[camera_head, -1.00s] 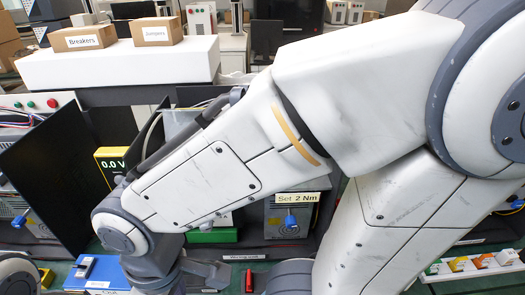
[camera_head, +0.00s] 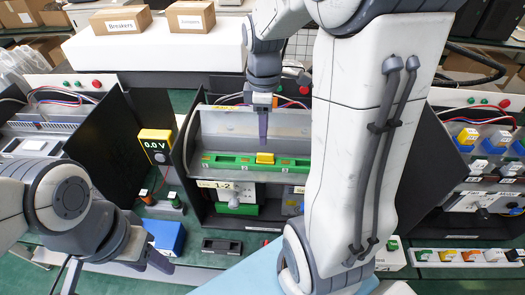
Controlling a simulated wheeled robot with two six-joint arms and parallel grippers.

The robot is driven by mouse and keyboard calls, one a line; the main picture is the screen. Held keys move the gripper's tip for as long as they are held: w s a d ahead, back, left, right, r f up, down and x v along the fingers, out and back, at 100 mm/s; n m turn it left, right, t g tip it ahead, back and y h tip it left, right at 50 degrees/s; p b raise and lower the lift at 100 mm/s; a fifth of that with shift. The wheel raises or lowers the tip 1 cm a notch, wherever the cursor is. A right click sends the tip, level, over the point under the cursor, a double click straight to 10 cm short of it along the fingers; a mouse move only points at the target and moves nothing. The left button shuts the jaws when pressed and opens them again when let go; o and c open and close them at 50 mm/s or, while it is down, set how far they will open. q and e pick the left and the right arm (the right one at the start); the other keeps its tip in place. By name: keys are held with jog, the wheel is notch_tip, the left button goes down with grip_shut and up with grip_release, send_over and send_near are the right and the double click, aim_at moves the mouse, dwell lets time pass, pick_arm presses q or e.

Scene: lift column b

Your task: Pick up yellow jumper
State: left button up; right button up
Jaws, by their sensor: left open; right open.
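A small yellow piece, which looks like the yellow jumper (camera_head: 265,157), sits on a green terminal strip (camera_head: 228,161) inside the grey open cabinet in the middle. My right gripper (camera_head: 263,138) points down just above and behind it in the picture. Its fingers are seen edge-on, so the gap is hard to see; it is open, with nothing visible in it. A small space shows between the fingertips and the yellow piece. My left gripper (camera_head: 158,262) is open and empty at the lower left, close to a blue block (camera_head: 166,236).
Dark panels (camera_head: 110,150) flank the cabinet. A yellow meter (camera_head: 155,146) reads 0.0 V. Boxes (camera_head: 191,17) stand on a white shelf at the back. A tray of coloured pieces (camera_head: 470,256) lies at the right. My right arm hides the cabinet's right part.

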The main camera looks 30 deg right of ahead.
aim_at(265, 154)
notch_tip(265, 154, down, 3)
jog(key=shift+f, duration=0.15)
jog(key=f, duration=0.1)
jog(key=f+p, duration=0.1)
jog(key=f, duration=0.2)
jog(key=shift+s+d+p, duration=0.2)
jog(key=shift+s+p, duration=0.05)
jog(key=shift+p, duration=0.1)
jog(key=shift+f, duration=0.7)
grip_shut()
